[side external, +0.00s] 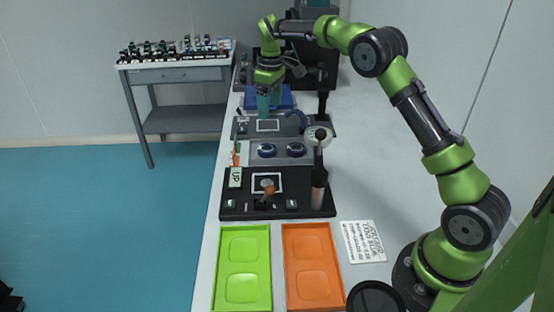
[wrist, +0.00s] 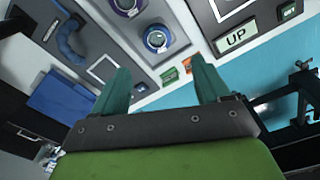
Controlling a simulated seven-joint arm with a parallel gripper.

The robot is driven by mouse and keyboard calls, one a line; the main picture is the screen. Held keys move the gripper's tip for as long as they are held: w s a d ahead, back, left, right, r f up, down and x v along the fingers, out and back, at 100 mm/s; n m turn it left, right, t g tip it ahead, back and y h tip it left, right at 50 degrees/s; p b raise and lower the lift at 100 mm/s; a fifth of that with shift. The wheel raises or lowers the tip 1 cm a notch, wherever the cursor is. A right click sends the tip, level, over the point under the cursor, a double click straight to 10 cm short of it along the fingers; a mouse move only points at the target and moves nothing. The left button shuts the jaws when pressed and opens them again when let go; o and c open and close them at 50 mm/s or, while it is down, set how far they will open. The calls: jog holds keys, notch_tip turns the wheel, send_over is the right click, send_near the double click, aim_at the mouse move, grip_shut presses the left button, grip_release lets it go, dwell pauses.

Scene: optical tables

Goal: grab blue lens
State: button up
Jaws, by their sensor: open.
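In the wrist view one lens (wrist: 157,40) shows whole, beyond and between my fingers, and the other (wrist: 128,6) is cut by the top edge. My gripper (side external: 269,112) has teal fingers pointing down, behind the lens plate as the side view sees it, near the blue tray. In the wrist view my gripper (wrist: 158,72) is open with nothing between its fingers, apart from both lenses.
A blue tray (side external: 286,92) lies behind my gripper. An "UP" sign (side external: 235,178) stands front left. Green (side external: 244,265) and orange (side external: 312,265) trays lie in front.

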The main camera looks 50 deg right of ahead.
aim_at(267, 148)
jog(key=f+n, duration=0.1)
jog(key=f, duration=0.4)
jog(key=w+f+n, duration=0.1)
jog(key=f+n, duration=0.1)
jog(key=f, duration=0.3)
jog(key=w+f+n, duration=0.1)
jog(key=f+n, duration=0.1)
jog(key=f, duration=0.3)
jog(key=shift+d+f, duration=0.1)
jog(key=shift+d, duration=0.1)
